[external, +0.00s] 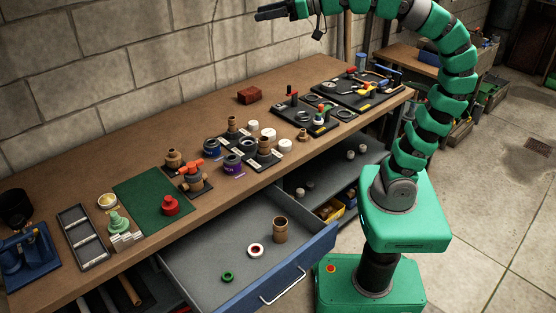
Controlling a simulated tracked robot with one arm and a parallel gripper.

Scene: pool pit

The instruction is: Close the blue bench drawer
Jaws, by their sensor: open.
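The blue bench drawer (309,256) is pulled out from under the wooden bench, toward the front of the picture. It has a blue front with a light metal bar handle (284,286) and a grey inside. A brass cylinder (280,230), a white ring with a red centre (256,250) and a green ring (227,277) lie in it. My gripper (272,13) is at the top of the picture, high above the back of the bench. It is open, apart from the drawer and holds nothing that I can see.
The bench top (240,100) carries several fittings, a green mat (150,203), a red block (249,95) and black tool boards (357,88). A block wall stands behind. A grey lower shelf (325,178) is right of the drawer. Open floor lies at the right.

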